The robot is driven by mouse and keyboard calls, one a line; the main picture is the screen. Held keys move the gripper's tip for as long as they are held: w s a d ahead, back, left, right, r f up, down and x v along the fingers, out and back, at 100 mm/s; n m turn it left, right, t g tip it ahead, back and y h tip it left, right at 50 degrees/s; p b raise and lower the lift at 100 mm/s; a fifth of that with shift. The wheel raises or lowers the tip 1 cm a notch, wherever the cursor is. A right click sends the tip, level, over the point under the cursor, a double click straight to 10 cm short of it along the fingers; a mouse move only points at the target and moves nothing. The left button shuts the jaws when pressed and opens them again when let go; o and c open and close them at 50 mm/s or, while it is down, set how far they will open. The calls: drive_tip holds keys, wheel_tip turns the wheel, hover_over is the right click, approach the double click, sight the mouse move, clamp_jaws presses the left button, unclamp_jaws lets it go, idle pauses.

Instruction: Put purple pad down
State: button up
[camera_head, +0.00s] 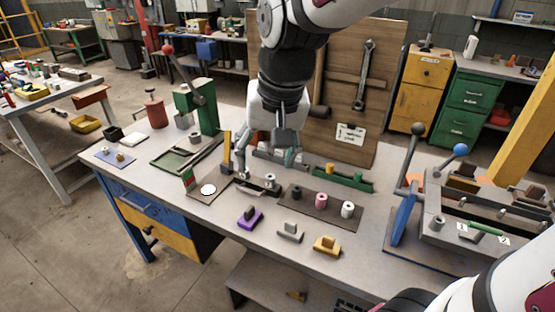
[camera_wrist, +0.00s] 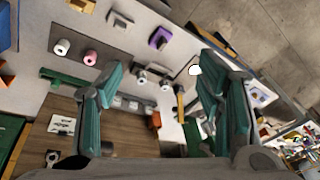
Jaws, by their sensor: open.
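The purple pad (camera_head: 250,218) lies on the workbench top near its front edge, with a dark grip-like piece standing on it. It also shows in the wrist view (camera_wrist: 160,38), near the top, beyond the gap between the fingers. My gripper (camera_head: 268,157) is above the back half of the bench, behind the pad and apart from it. In the wrist view its teal fingers (camera_wrist: 158,78) are spread wide with nothing between them.
A grey block (camera_head: 290,232) and a yellow-orange block (camera_head: 326,246) sit right of the pad. A brown mat (camera_head: 311,203) with several spools lies behind them. A lever machine (camera_head: 403,220) stands at right. A green press (camera_head: 203,105) stands at back left.

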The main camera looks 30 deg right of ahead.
drive_tip(key=s+r+n+t, duration=0.2)
drive_tip(key=s+r+n, duration=0.1)
drive_tip(key=s, duration=0.9)
drive_tip(key=shift+s+d+n+h, duration=0.2)
drive_tip(key=shift+d+n+h, duration=0.1)
drive_tip(key=shift+n, duration=0.4)
drive_tip(key=shift+o, duration=0.5)
drive_tip(key=shift+r, duration=0.15)
